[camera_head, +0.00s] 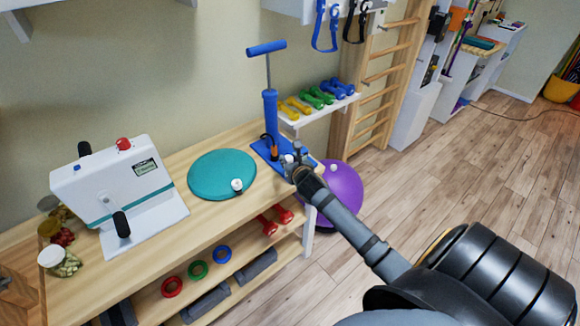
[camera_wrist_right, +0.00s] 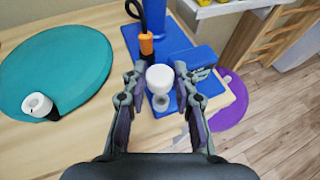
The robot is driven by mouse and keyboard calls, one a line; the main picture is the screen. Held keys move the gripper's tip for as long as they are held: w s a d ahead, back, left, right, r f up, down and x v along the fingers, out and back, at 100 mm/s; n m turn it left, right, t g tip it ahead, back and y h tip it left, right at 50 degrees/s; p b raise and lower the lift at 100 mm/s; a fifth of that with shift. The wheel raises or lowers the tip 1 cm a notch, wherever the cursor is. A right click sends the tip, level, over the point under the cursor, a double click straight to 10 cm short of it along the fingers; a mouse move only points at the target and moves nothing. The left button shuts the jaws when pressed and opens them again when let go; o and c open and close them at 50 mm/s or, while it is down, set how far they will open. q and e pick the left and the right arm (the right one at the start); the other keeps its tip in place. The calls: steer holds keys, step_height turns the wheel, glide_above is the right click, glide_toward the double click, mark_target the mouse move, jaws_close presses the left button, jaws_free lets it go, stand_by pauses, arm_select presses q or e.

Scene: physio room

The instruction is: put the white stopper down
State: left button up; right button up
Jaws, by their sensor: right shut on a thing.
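The white stopper (camera_wrist_right: 160,78) is between the two fingers of my right gripper (camera_wrist_right: 160,90), which is shut on it. It has a round white head with a narrower part below, partly hidden. In the head view my right gripper (camera_head: 297,163) holds the stopper (camera_head: 289,158) over the blue foot plate of the pump at the table's right end. Whether the stopper touches the plate is unclear. My left gripper is not in view.
A blue hand pump (camera_head: 270,115) stands just behind the gripper. A teal disc (camera_head: 215,173) with a small white-and-black piece (camera_head: 237,185) lies to the left. A white machine (camera_head: 120,190) stands farther left. A purple ball (camera_head: 343,190) is beyond the table (camera_head: 190,215).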

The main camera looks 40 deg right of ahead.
steer(key=shift+w+d+f, duration=0.2)
steer(key=shift+d+f, duration=0.05)
steer(key=shift+f, duration=1.65)
steer(key=shift+f, duration=0.65)
steer(key=o, duration=1)
steer(key=shift+r, duration=0.3)
steer(key=v, duration=1.2)
steer(key=shift+r, duration=0.45)
